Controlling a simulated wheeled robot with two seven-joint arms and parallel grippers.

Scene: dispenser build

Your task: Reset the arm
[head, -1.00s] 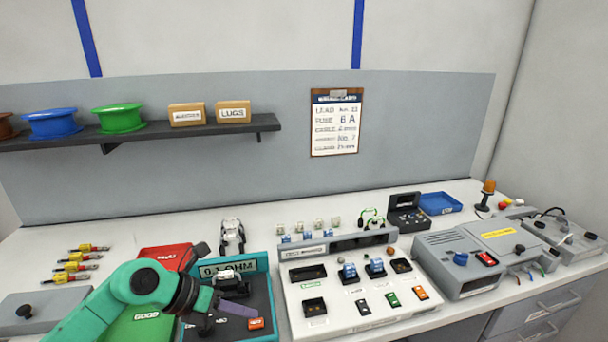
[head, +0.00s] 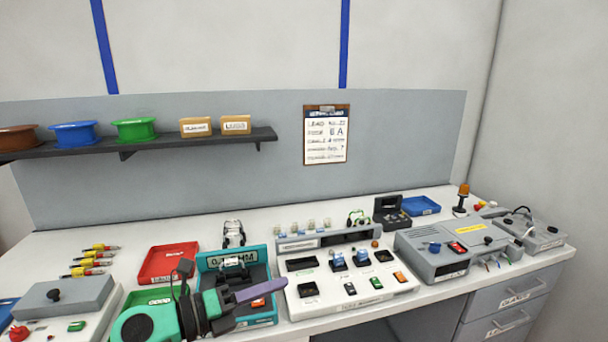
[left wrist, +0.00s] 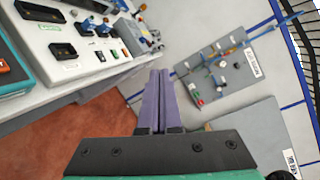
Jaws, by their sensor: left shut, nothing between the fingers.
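My left arm comes in at the bottom left of the head view. My left gripper (head: 262,290) has purple fingers that point right, in front of the teal-framed tester (head: 203,262) and near the left edge of the white dispenser panel (head: 296,308). In the left wrist view the purple fingers of the gripper (left wrist: 158,75) lie together, shut and empty. The white panel (left wrist: 80,65) is at the upper left there. My right gripper is not in view.
A red tray (head: 150,278) and a green tray (head: 135,298) lie left of the tester. A grey machine (head: 415,245) stands right of the panel. A shelf (head: 200,138) holds spools and boxes.

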